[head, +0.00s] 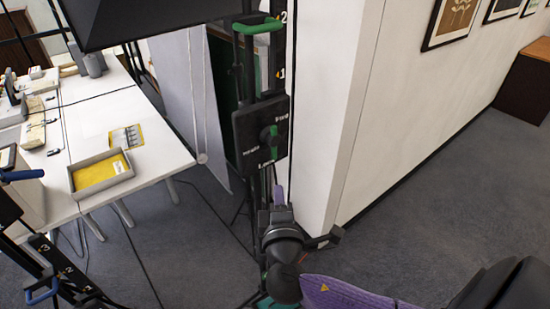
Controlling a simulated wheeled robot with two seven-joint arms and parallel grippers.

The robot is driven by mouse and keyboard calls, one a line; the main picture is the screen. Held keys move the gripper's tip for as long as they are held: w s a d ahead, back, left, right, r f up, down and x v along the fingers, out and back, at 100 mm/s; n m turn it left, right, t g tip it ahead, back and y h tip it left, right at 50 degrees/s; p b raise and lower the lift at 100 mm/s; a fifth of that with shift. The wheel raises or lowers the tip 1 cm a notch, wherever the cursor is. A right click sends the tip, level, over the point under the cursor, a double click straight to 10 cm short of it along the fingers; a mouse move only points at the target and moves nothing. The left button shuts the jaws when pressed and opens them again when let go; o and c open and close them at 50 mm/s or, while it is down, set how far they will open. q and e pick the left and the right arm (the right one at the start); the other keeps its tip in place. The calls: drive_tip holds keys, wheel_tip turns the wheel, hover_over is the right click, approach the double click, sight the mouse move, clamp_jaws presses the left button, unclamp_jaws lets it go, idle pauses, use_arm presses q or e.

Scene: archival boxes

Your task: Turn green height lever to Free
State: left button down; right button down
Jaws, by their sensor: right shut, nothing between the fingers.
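The words are too small to read surely, and I cannot tell which one the lever points to. My right gripper (270,182) is shut and empty, pointing up just below the plate, apart from the lever as far as I can see. My left gripper is not in view.
A green handle (257,27) sits higher on the stand. A white wall corner (331,150) stands close on the right. A white table (158,135) with a grey tray (73,184) is at the left. A blue-handled stand (42,289) is at lower left.

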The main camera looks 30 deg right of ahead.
sight(274, 154)
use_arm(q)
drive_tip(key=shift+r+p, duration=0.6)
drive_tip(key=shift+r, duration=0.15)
use_arm(e)
drive_tip(key=x, duration=1)
drive_tip(key=shift+w+d+f, duration=0.1)
drive_tip(key=shift+w+d, duration=0.05)
drive_tip(key=shift+w, duration=0.15)
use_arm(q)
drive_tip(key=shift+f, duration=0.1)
